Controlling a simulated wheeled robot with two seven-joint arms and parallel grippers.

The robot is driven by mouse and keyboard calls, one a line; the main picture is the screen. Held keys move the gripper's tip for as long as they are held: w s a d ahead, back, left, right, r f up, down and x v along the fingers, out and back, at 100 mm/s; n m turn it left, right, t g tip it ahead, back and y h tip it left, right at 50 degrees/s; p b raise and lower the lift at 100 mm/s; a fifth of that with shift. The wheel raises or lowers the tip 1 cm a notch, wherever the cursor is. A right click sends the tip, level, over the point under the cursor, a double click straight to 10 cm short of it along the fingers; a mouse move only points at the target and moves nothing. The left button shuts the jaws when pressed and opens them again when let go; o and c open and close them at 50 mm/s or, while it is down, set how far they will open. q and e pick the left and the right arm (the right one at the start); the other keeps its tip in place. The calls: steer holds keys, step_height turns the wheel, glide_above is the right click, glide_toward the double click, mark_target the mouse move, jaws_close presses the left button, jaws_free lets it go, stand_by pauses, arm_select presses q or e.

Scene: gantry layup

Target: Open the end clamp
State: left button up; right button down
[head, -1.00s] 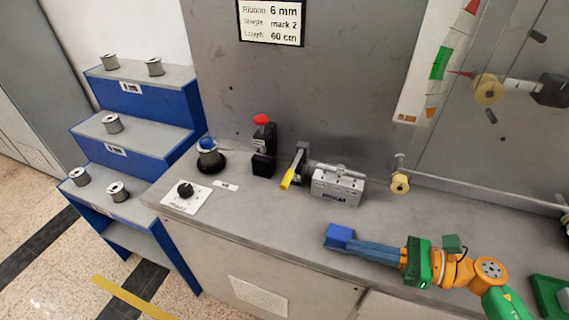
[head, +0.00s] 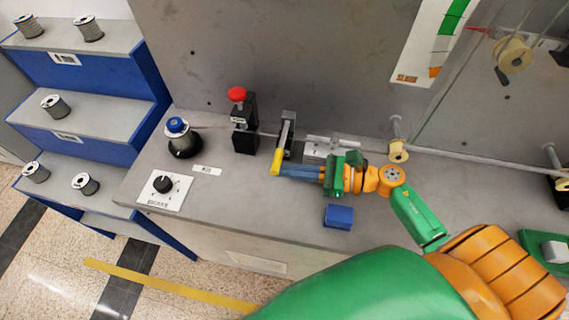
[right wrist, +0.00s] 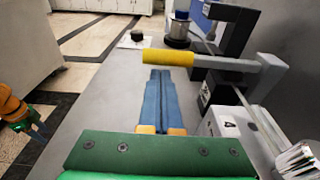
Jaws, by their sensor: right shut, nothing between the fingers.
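The clamp (head: 289,122) on the bench is a dark upright with a grey lever that ends in a yellow handle (head: 276,161). The yellow handle (right wrist: 167,57) and its grey lever (right wrist: 225,64) lie across the right wrist view. My right gripper (head: 281,170) is shut and empty, its blue fingertips right at the yellow handle. In the right wrist view the fingertips (right wrist: 160,73) reach just short of or under the handle; contact is unclear. My left gripper (right wrist: 36,132) is small at the left edge of the right wrist view, its jaws too small to judge.
A black post with a red knob (head: 237,94), a blue-topped round piece (head: 178,126) and a dial plate (head: 161,188) stand left of the clamp. A grey block (head: 318,148) is just right of it. A blue block (head: 339,216) lies near the bench's front edge.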

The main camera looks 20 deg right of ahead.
steer(key=shift+w+a, duration=0.1)
steer(key=shift+a, duration=0.25)
step_height(320, 180, up, 5)
steer(key=m+p, duration=0.2)
steer(key=shift+w+d+r+g+p, duration=0.1)
steer(key=shift+g+p, duration=0.2)
steer(key=shift+p, duration=0.05)
